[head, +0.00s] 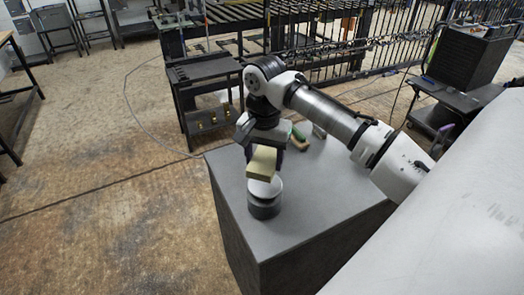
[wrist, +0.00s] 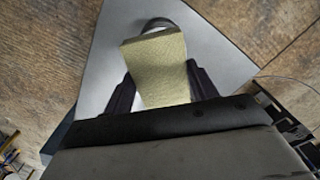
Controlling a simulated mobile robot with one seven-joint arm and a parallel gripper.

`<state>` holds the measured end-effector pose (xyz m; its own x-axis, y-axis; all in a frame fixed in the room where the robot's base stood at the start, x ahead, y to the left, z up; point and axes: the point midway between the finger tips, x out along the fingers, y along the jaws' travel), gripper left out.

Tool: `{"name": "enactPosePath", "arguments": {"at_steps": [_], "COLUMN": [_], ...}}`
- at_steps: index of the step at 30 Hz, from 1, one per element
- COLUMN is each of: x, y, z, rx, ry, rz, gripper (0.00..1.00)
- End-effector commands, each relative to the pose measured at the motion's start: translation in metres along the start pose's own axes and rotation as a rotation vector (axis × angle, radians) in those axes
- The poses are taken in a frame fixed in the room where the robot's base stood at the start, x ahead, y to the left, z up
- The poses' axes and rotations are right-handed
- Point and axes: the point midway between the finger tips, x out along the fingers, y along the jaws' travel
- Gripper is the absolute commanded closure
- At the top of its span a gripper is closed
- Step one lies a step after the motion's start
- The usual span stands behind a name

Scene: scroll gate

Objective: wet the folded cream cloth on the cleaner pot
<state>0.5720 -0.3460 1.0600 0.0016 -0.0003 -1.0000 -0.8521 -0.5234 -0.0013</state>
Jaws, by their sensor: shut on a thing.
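The folded cream cloth (head: 262,163) is held in my gripper (head: 266,152), just above the cleaner pot (head: 264,203). The pot is a dark round pot with a pale top, standing near the front left corner of the grey block. In the wrist view the cloth (wrist: 157,68) sits between the two dark fingers of my gripper (wrist: 158,90) and hides most of the pot (wrist: 158,24), whose rim shows beyond it. I cannot tell whether the cloth's lower edge touches the pot's top.
On the grey block (head: 320,205), a green and brown item (head: 299,138) and a grey metal item (head: 320,130) lie behind my gripper. The right part of the block top is clear. A dark bench (head: 205,85) and a black gate (head: 345,55) stand beyond.

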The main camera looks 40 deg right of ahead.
Motion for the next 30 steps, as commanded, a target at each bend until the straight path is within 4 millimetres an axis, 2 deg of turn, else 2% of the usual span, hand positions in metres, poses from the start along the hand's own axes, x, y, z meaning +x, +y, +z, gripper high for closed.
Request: {"name": "enactPosePath", "arguments": {"at_steps": [5,19,30], "x": [0.010,0.056,0.060], "y": [0.001,0.000,0.000], "z": [0.000,0.000,0.000], "rx": [0.003,0.002,0.002], "ry": [0.000,0.000,0.000], "rz": [0.001,0.002,0.000], "gripper": [0.61,0.61,0.61]}}
